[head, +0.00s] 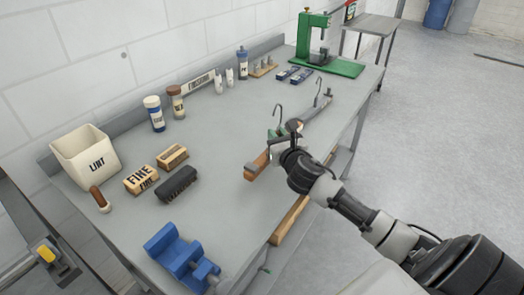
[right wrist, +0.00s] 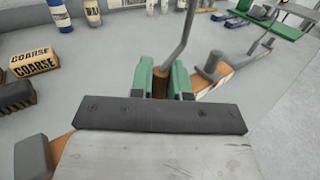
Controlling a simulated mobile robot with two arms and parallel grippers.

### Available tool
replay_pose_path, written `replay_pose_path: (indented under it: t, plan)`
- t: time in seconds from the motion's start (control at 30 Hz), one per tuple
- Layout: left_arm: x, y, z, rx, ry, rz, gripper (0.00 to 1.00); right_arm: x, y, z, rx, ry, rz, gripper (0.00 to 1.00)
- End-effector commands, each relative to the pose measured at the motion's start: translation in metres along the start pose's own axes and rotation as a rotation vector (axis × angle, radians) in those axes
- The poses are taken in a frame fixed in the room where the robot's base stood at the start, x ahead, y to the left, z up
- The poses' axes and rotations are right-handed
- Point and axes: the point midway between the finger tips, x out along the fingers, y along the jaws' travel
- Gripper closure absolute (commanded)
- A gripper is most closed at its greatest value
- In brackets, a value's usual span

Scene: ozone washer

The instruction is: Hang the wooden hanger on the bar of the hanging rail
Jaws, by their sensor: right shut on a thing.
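The wooden hanger (head: 257,166) is a brown bar with a thin metal hook (head: 279,108), over the right side of the bench. My right gripper (head: 282,139) is at its middle. In the right wrist view, the green fingers of the right gripper (right wrist: 161,84) are shut on the hanger's short wooden neck (right wrist: 160,83), with the metal hook rod (right wrist: 182,38) rising above. My left gripper is not in view.
Open floor (head: 440,140) lies right of the bench.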

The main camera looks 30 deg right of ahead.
Motion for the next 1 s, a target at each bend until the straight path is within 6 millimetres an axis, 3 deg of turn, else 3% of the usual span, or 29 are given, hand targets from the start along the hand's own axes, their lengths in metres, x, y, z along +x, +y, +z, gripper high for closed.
replay_pose_path:
  t: [0.1, 0.3, 0.6, 1.0]
  plan:
    - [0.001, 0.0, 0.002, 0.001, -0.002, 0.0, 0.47, 0.02, 0.016, -0.014, 0.006, -0.002, 0.001, 1.0]
    - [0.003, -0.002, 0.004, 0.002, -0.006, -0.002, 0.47, 0.037, 0.028, -0.028, 0.0, -0.001, 0.001, 1.0]
    - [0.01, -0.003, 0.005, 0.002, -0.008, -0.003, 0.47, 0.038, 0.028, -0.065, 0.002, 0.001, 0.001, 1.0]
    - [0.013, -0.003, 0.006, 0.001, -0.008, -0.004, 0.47, 0.038, 0.028, -0.071, -0.002, -0.001, 0.002, 1.0]
